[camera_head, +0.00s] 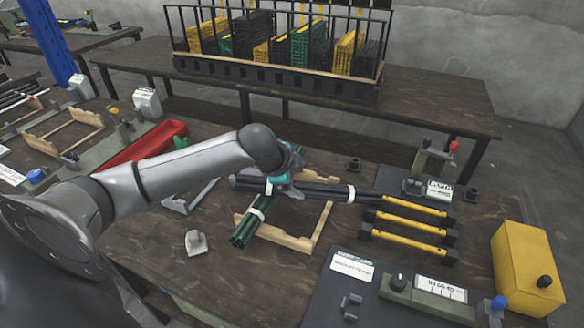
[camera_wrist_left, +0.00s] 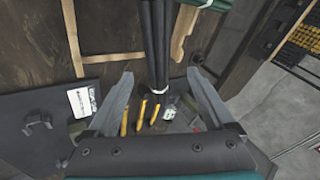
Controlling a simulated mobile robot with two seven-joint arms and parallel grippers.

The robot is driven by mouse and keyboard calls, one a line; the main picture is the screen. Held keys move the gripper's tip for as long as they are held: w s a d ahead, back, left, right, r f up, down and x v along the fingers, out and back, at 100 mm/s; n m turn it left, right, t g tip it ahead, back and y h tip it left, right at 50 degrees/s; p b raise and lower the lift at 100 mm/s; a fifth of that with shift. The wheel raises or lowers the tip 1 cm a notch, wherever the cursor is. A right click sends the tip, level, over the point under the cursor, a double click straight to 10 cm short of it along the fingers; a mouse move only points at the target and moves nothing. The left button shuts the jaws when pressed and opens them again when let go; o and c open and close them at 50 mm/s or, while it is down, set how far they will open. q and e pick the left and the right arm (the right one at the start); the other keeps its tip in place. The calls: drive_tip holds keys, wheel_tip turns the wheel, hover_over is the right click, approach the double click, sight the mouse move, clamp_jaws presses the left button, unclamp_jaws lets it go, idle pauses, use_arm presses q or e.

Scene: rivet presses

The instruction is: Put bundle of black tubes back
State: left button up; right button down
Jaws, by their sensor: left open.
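The bundle of black tubes (camera_head: 318,191), tied with a white band, lies roughly left to right across the middle of the workbench, by a light wooden rack (camera_head: 323,222). In the left wrist view the bundle (camera_wrist_left: 157,42) runs from the top edge down between my fingers, with the white band near its lower end. My left gripper (camera_head: 287,184) is over the bundle in the head view. In the left wrist view its fingers (camera_wrist_left: 158,76) are open, one each side of the tubes. Contact cannot be told. My right gripper is not in view.
Yellow bars with black ends (camera_head: 412,219), a yellow box (camera_head: 524,262) and a press (camera_head: 428,165) stand to the right. A red tray (camera_head: 150,143) is behind my left arm.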

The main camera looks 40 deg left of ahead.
use_arm(q)
drive_tip(key=shift+p+v, duration=0.4)
drive_tip(key=shift+v, duration=1.65)
